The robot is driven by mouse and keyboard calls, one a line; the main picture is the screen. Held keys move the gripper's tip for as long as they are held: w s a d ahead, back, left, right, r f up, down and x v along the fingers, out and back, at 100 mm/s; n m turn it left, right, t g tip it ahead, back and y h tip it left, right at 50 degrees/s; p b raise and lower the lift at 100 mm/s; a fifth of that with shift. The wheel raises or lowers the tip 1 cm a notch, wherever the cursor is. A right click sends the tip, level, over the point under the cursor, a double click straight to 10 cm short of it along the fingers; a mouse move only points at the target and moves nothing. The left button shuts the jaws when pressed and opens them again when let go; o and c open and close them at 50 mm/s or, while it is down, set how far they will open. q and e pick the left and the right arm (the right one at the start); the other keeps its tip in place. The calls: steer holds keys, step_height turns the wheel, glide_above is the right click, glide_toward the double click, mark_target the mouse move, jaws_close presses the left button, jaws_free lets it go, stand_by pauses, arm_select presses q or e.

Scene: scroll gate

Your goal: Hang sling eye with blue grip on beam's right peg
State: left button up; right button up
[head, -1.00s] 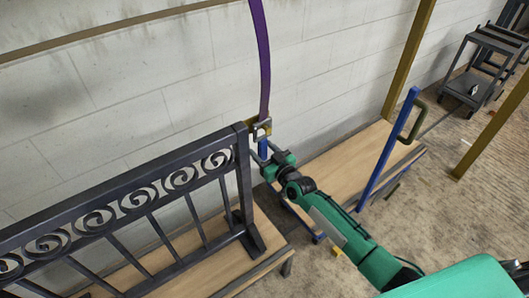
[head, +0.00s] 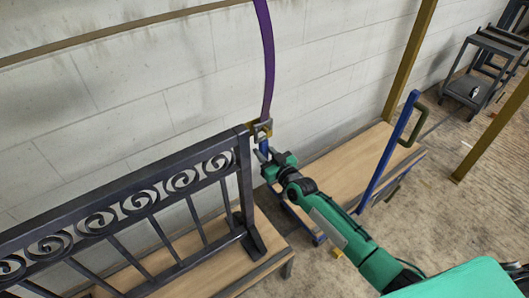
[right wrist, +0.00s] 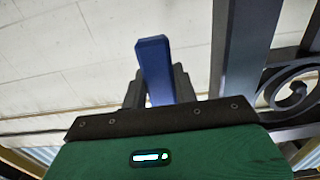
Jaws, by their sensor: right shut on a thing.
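The purple sling (head: 267,60) hangs down from above the picture in the head view. Its metal eye (head: 263,131) is at the lower end, with the blue grip (head: 264,147) below it. My right gripper (head: 265,156) is shut on the blue grip, which stands up between its fingers in the right wrist view (right wrist: 154,65). The eye is right beside the top right corner of the dark scroll gate (head: 242,165), at a small yellowish part. I cannot tell whether it is around or beside a peg there. My left gripper is out of view.
The gate stands on a wooden platform (head: 205,268). Yellow posts (head: 410,60) and a dark cart (head: 480,75) are farther right. A pale block wall is behind.

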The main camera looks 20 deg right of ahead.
steer(key=shift+r+p, duration=0.35)
steer(key=shift+r, duration=0.2)
steer(key=shift+s+d, duration=0.1)
steer(key=shift+s, duration=0.1)
steer(key=p+v, duration=0.3)
steer(key=v, duration=0.3)
steer(key=shift+s, duration=0.3)
steer(key=shift+s+d, duration=0.1)
stand_by(0.5)
steer(key=p+v, duration=0.2)
steer(key=v, duration=0.2)
steer(key=shift+s+d, duration=0.15)
steer(key=shift+s, duration=0.2)
stand_by(1.2)
